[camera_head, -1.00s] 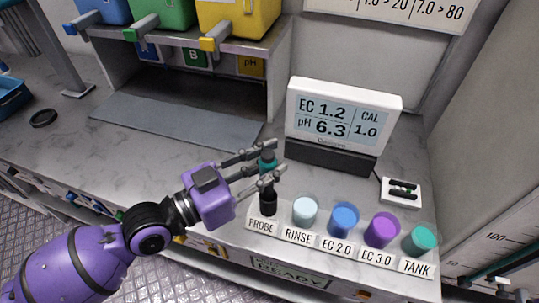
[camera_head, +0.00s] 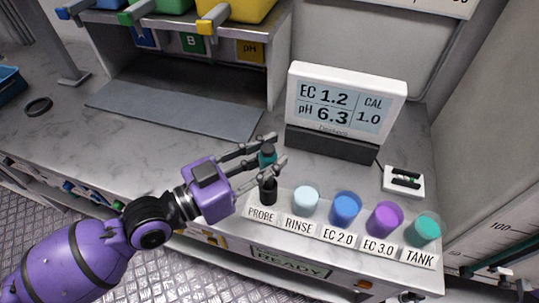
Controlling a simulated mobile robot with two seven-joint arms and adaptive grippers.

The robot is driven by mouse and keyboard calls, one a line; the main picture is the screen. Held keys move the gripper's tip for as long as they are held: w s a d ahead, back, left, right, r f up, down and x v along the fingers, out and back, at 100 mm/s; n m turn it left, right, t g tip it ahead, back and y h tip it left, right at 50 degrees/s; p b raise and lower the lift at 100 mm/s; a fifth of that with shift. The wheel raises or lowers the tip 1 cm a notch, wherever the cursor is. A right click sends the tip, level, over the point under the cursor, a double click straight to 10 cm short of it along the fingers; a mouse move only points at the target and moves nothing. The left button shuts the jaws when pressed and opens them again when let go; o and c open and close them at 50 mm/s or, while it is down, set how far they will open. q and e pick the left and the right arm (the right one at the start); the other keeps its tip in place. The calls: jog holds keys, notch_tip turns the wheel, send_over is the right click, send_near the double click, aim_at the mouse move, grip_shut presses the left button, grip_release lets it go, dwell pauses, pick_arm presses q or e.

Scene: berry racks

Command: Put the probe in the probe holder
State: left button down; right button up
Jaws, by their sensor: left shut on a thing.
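The probe holder (camera_head: 268,192) is a black cup behind the "PROBE" label at the left end of the row of cups. The probe is directly above the holder in the picture. The gripper's lower finger crosses in front of the probe's lower end, so I cannot tell whether its tip is inside the holder. My right gripper is not in view.
Cups for rinse (camera_head: 305,201), EC 2.0 (camera_head: 345,208), EC 3.0 (camera_head: 384,218) and tank (camera_head: 422,230) stand right of the holder. A meter (camera_head: 345,105) stands behind them. A small white tray (camera_head: 403,181) with black pieces sits right. A grey mat (camera_head: 175,111) lies left.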

pick_arm(q)
jog(key=shift+f, duration=0.15)
jog(key=c, duration=1.4)
grip_release()
jog(key=shift+o, duration=0.2)
jog(key=v, duration=1.2)
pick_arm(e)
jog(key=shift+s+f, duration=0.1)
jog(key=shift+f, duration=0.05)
pick_arm(q)
jog(key=shift+a+f, duration=0.1)
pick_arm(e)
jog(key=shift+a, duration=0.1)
